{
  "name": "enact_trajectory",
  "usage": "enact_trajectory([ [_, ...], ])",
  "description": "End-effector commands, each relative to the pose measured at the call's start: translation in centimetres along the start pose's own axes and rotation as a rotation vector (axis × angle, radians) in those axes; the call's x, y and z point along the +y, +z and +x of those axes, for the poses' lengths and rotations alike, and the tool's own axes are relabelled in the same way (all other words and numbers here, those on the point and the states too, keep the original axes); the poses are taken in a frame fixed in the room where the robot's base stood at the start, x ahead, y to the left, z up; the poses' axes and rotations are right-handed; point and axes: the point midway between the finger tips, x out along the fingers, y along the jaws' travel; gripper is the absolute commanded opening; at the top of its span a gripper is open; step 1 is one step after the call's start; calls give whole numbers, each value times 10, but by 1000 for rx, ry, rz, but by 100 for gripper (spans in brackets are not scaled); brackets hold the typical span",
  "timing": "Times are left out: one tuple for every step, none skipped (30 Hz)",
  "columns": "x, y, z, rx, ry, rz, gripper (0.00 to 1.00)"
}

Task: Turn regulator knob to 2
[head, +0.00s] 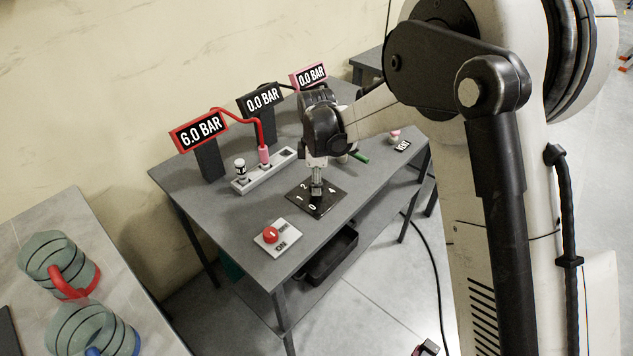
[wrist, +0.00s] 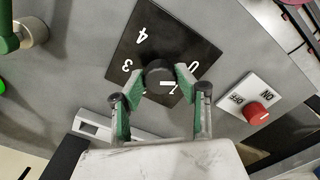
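The regulator knob (wrist: 159,75) is a round black knob with a white pointer line, on a black dial plate (wrist: 170,32) with white numbers. In the wrist view the pointer faces right, roughly between the 0 and the partly hidden 1. My gripper (wrist: 161,78) has its green-padded fingers on opposite sides of the knob. They appear closed against it, though contact is hard to see. In the head view my gripper (head: 316,190) points down over the dial plate (head: 318,208) and hides the knob.
A red ON/OFF knob (head: 271,235) is on the table's near side. A grey block (head: 278,161) with plugs stands behind the dial.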

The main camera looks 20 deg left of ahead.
Motion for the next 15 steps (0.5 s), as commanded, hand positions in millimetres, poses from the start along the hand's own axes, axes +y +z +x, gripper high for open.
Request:
enact_trajectory([
  [0, 0, 0, 0, 0, 0, 16],
  [0, 0, 0, 0, 0, 0, 12],
  [0, 0, 0, 0, 0, 0, 6],
  [0, 0, 0, 0, 0, 0, 5],
  [0, 0, 0, 0, 0, 0, 5],
  [0, 0, 0, 0, 0, 2, 5],
  [0, 0, 0, 0, 0, 3, 5],
  [0, 0, 0, 0, 0, 6, 5],
  [0, 0, 0, 0, 0, 12, 5],
  [0, 0, 0, 0, 0, 18, 5],
  [0, 0, 0, 0, 0, 24, 5],
  [0, 0, 1, 0, 0, 35, 5],
  [0, 0, 1, 0, 0, 46, 5],
  [0, 0, 1, 0, 0, 59, 5],
  [0, 0, 1, 0, 0, 78, 5],
])
